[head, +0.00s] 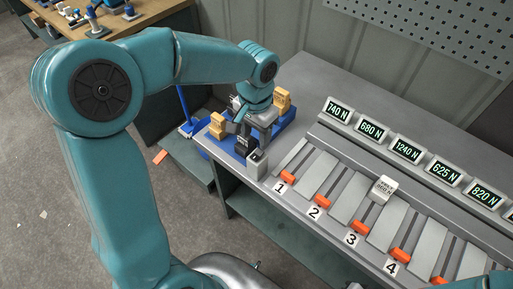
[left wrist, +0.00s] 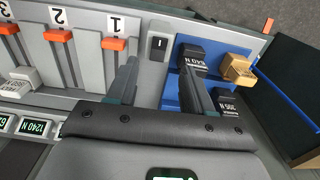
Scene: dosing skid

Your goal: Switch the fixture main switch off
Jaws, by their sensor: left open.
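The main switch (head: 257,164) is a small light box with a dark rocker at the left end of the grey bench, beside the blue fixture (head: 203,138). In the left wrist view the black rocker (left wrist: 157,46) shows a white "I" mark; I cannot tell which side is pressed. My left gripper (head: 250,133) is over the fixture, just behind the switch. In the left wrist view its two fingers (left wrist: 160,72) are apart, one on each side of the switch's line, with nothing between them. My right gripper is not in view.
Orange sliders (head: 287,176) in numbered slots run right along the bench, below force displays (head: 406,150). A pale labelled block (head: 384,188) sits among the slots.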

